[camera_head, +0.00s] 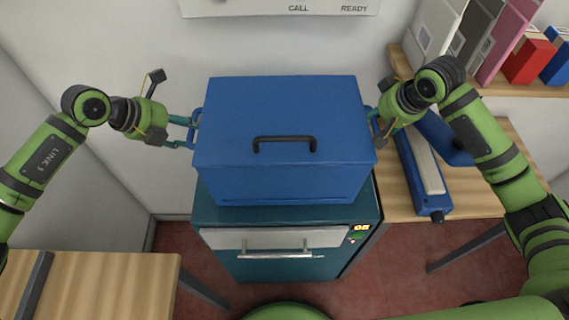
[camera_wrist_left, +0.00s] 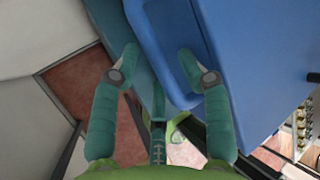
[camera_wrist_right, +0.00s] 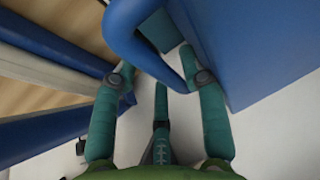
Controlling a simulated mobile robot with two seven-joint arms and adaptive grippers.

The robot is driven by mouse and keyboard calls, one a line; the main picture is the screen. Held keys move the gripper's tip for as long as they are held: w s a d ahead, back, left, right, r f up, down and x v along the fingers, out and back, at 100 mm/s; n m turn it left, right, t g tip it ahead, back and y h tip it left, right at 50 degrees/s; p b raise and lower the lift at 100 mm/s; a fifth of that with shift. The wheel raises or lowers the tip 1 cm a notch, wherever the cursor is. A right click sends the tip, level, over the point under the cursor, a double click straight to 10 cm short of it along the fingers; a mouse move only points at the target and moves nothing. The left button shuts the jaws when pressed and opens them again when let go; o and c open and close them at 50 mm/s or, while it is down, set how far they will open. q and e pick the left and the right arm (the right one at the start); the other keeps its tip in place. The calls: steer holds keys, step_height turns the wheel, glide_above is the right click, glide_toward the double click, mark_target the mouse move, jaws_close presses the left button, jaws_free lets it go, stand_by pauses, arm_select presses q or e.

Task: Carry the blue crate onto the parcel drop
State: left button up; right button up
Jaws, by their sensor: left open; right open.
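The blue crate (camera_head: 285,180) stands upright on top of the teal cabinet (camera_head: 215,212), which looks like the parcel drop. The crate has a closed lid with a black handle and a blue side handle at each end. My left gripper (camera_head: 188,132) is open at the left side handle (camera_wrist_left: 172,62), which lies between its fingers. My right gripper (camera_head: 377,127) is open at the right side handle (camera_wrist_right: 138,45), which lies between its fingers. Neither gripper is closed on a handle. The crate hides most of the cabinet top.
A wooden table (camera_head: 90,285) is at the lower left. A wooden counter (camera_head: 395,200) on the right bears a blue and cream device (camera_head: 425,170). A shelf (camera_head: 500,90) with binders and boxes is at the upper right. The red floor (camera_head: 180,235) shows between the furniture.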

steer(key=shift+a+r, duration=0.1)
steer(key=shift+a, duration=0.05)
arm_select(q)
steer(key=v, duration=0.8)
arm_select(e)
steer(key=s+d+r, duration=0.1)
steer(key=s+d, duration=0.1)
steer(key=s, duration=0.4)
steer(key=s+d+r, duration=0.1)
steer(key=s+d, duration=0.2)
steer(key=s, duration=0.3)
steer(key=shift+s+r, duration=0.2)
steer(key=shift+r, duration=0.1)
arm_select(q)
steer(key=shift+s, duration=0.1)
